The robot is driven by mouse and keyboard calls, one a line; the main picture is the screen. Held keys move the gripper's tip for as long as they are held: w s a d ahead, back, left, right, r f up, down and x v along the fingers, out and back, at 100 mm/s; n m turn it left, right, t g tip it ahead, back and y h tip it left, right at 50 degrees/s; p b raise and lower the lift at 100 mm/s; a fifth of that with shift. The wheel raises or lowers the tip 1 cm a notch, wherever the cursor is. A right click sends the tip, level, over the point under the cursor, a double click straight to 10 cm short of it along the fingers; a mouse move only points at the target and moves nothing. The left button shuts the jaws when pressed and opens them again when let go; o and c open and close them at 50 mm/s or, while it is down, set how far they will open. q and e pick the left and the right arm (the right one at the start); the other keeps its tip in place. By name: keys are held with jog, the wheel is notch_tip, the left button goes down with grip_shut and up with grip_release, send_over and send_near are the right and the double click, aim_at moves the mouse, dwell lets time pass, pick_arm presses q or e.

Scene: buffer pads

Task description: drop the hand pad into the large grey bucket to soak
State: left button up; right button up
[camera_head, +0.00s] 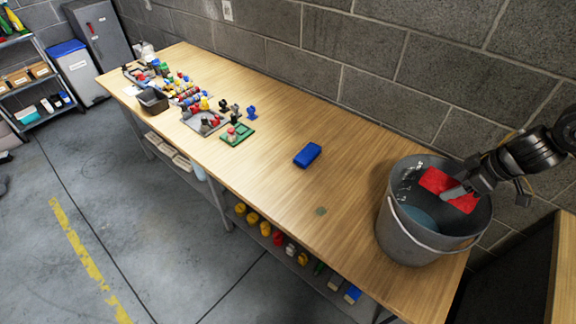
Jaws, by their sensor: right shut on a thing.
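The large grey bucket (402,240) stands upright at the right end of the wooden bench, with bluish liquid (418,216) inside. My right gripper (455,193) reaches in from the right and is shut on a flat red pad (436,181). The pad is over the bucket's mouth, seen against its inside; I cannot tell whether it is above or below the rim. The fingers cover part of the pad. My left gripper is not in view.
Several small coloured parts and a green board (238,135) crowd the far left. A block wall (370,70) runs behind. Bench between the blue block and bucket is mostly clear.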

jog(key=o, duration=1)
jog(key=shift+r, duration=0.1)
jog(key=shift+o, duration=0.2)
jog(key=shift+r, duration=0.25)
jog(key=p+v, duration=0.2)
jog(key=v, duration=0.8)
jog(key=shift+s, duration=0.15)
jog(key=shift+d, duration=0.2)
